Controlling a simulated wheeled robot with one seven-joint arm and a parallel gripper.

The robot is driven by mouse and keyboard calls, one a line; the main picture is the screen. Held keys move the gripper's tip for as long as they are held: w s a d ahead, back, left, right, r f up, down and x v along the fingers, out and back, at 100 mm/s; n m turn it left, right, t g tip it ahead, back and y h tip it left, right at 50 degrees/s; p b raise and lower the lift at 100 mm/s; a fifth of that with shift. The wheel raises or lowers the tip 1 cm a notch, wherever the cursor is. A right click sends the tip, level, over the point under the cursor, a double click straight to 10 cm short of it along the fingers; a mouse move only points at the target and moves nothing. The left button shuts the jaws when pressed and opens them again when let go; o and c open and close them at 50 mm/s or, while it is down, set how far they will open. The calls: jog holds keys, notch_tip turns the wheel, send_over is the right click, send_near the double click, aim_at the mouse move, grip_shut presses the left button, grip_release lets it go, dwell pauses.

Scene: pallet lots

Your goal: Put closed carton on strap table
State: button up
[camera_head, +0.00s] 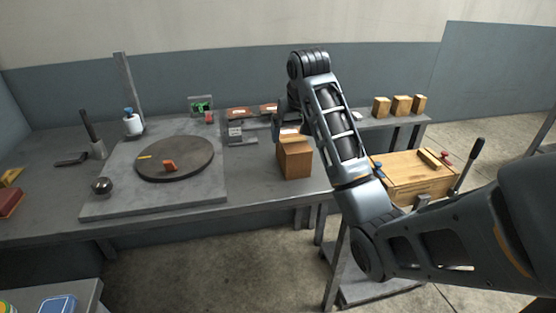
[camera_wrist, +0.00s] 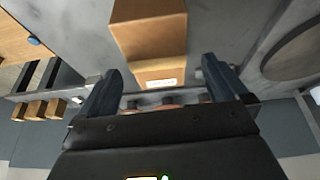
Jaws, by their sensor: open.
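The closed carton (camera_head: 294,160) is a brown box standing upright near the front edge of the grey table. In the wrist view the carton (camera_wrist: 150,30) shows a white label and lies ahead of the jaws, roughly centred between the fingers. My gripper (camera_wrist: 156,76) is open and empty. In the head view my gripper (camera_head: 287,130) is at the carton's upper back side, partly hidden by my arm; I cannot tell whether they touch. A wood-topped stand (camera_head: 408,180) at the right, likely the strap table, carries a small wooden block and a black lever.
A grey slab with a round dark turntable (camera_head: 175,158) takes up the table's left part. Several small wooden blocks (camera_head: 401,105) stand at the back right. A small grey device (camera_head: 240,132) and flat brown packs (camera_head: 238,113) lie behind the carton.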

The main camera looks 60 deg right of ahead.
jog(key=shift+s+d, duration=0.15)
jog(key=shift+s, duration=0.05)
jog(key=shift+f+m, duration=0.1)
jog(key=shift+m, duration=0.2)
jog(key=shift+x, duration=3.75)
jog(key=shift+f+p, duration=0.2)
jog(key=shift+p, duration=0.3)
jog(key=c, duration=1.3)
jog(key=shift+r+b, duration=0.2)
jog(key=shift+b, duration=0.15)
